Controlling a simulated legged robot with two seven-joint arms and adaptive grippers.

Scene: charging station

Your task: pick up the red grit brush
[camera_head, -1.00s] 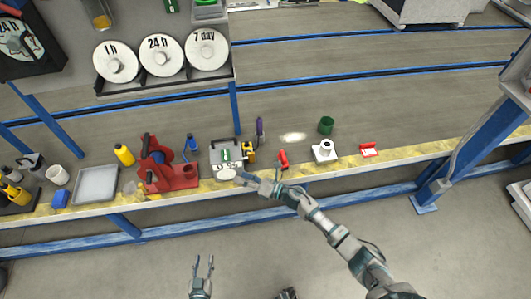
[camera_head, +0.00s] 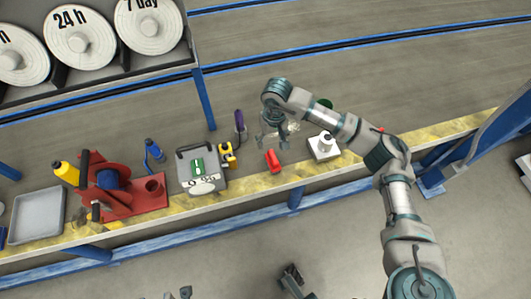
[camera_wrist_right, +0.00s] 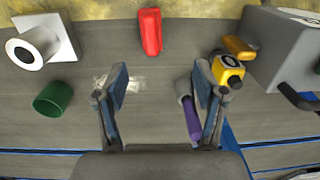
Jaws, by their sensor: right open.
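A long red block-like thing (camera_head: 272,161), likely the red grit brush, lies on the bench near the yellow front edge. It also shows in the right wrist view (camera_wrist_right: 149,32), top centre, beyond the fingertips and apart from them. My right gripper (camera_head: 273,143) is open and empty above the bench, just behind the red thing in the head view. Its spread fingers show in the wrist view (camera_wrist_right: 161,88). My left gripper (camera_head: 178,294) is only just in view at the bottom edge, tips apart. A second red thing (camera_head: 380,130) is mostly hidden by my right arm.
A purple-handled tool (camera_wrist_right: 192,118) stands close to one right finger in the wrist view. A yellow-black device (camera_head: 227,154) and a grey case (camera_head: 204,179) lie left of the red thing. A white block with a roll (camera_head: 323,149) and a green cup (camera_wrist_right: 53,100) are opposite.

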